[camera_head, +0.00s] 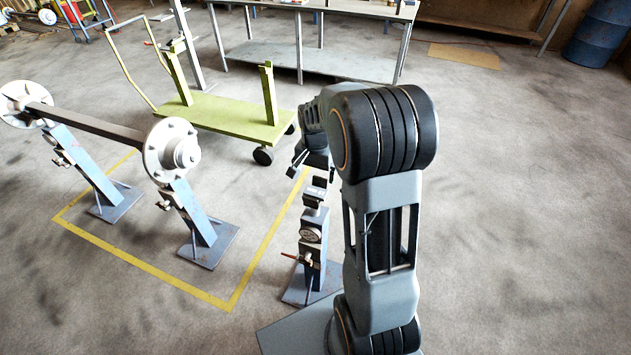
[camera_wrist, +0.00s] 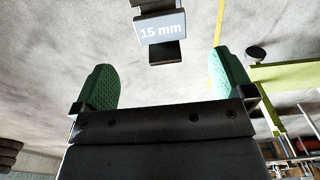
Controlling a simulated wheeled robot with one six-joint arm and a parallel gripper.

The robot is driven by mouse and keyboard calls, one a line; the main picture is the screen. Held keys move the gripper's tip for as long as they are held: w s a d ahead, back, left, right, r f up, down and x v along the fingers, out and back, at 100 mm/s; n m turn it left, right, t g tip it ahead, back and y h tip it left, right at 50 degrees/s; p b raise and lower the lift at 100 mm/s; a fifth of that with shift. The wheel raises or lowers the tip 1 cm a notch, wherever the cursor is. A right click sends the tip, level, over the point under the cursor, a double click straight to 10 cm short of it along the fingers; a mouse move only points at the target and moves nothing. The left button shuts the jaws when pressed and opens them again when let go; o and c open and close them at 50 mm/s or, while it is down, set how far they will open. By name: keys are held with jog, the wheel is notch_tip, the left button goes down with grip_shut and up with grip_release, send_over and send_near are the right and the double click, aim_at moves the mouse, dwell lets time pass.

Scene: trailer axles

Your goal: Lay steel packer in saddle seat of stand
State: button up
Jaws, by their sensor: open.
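The steel packer (camera_head: 314,193) is a small grey block marked "15 mm" in the wrist view (camera_wrist: 162,28). It sits between two dark upright lugs, which look like the saddle seat, at the top of the short blue-grey stand (camera_head: 317,274). Whether it lies fully flat I cannot tell. The stand has a round plate and an orange-handled pin on its side. My gripper (camera_head: 312,170) is just above the packer in the head view. In the wrist view its green-padded fingers (camera_wrist: 163,62) are wide apart and empty, with the packer beyond them, not touching.
An axle with hubs (camera_head: 90,126) rests on two tilted blue stands (camera_head: 192,215) at the left. A yellow floor line (camera_head: 150,272) surrounds that area. A green trolley (camera_head: 225,117) and a steel bench (camera_head: 330,62) stand behind. The floor at right is clear.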

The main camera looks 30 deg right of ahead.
jog(key=s+a+r+n+t, duration=0.1)
jog(key=s+a+r+n, duration=0.3)
jog(key=s, duration=0.4)
jog(key=s+a+r+n+t, duration=0.2)
jog(key=s+a+r+n, duration=0.2)
jog(key=s, duration=0.4)
jog(key=shift+a+r+n, duration=0.15)
jog(key=shift+a+n, duration=0.55)
jog(key=shift+a, duration=0.05)
jog(key=shift+r, duration=0.1)
notch_tip(320, 180, up, 7)
jog(key=p, duration=0.7)
jog(key=shift+r+t, duration=0.2)
jog(key=shift+t, duration=0.1)
